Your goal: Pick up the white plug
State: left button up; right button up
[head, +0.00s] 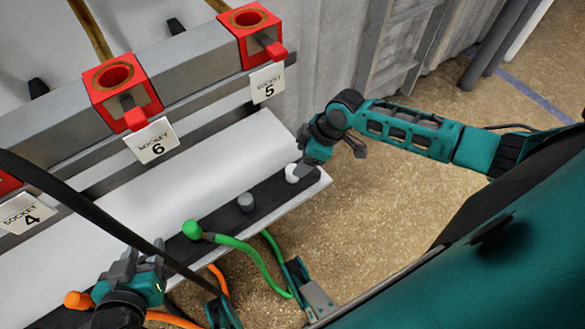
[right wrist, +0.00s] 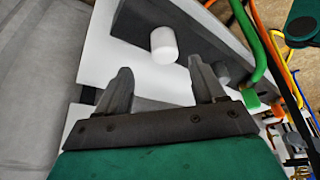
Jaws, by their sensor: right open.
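The white plug (head: 291,173) stands at the right end of the dark strip on the white shelf. My right gripper (head: 301,167) is right at it in the head view and partly overlaps it. In the right wrist view the white plug (right wrist: 164,45) lies beyond the fingertips, between their lines. The right fingers (right wrist: 160,66) are open with nothing between them. My left gripper (head: 132,262) is at the lower left, near the orange plug; its finger gap is not clear.
A grey plug (head: 245,202) and a green plug (head: 192,229) with a green cable stand along the same strip. An orange plug (head: 77,300) is at the lower left. Red sockets labelled 5 (head: 249,30) and 6 (head: 122,88) sit on the rail behind. A dark cable crosses the left side.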

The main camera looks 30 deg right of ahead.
aim_at(292, 169)
jog(key=x, duration=0.2)
jog(key=b+x, duration=0.1)
jog(key=x, duration=0.1)
jog(key=b+x, duration=0.1)
jog(key=x, duration=0.1)
jog(key=shift+s+a+f, duration=0.15)
jog(key=shift+a, duration=0.2)
jog(key=c, duration=1.2)
